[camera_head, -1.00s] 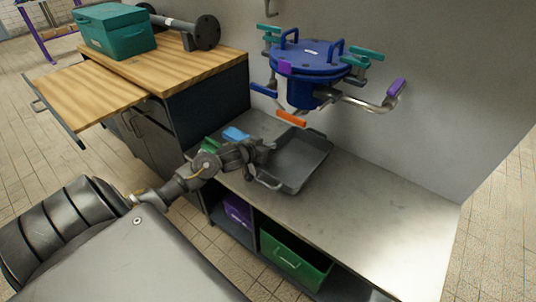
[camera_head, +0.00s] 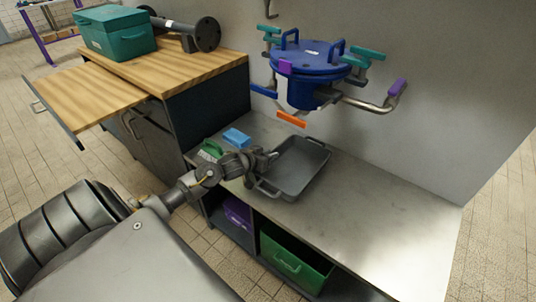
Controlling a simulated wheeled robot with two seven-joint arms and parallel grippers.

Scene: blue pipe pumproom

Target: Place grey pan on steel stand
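The grey pan (camera_head: 298,170) is a rectangular tray with a handle at its near end and one at its far end. It sits on or just above the steel worktop (camera_head: 360,215), near the wall. My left gripper (camera_head: 270,158) is at the pan's left rim. Its fingers are small and dark against the pan, so I cannot tell whether they grip it. My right gripper is not in view. I see no separate stand that I can name with certainty; the steel-topped bench is the only steel surface near the pan.
A blue block (camera_head: 236,137) and a green brush-like item (camera_head: 211,150) lie left of the pan. A blue vessel (camera_head: 308,62) with pipes and coloured handles hangs above. A green bin (camera_head: 294,264) and a purple bin (camera_head: 238,210) sit underneath. The worktop's right side is clear.

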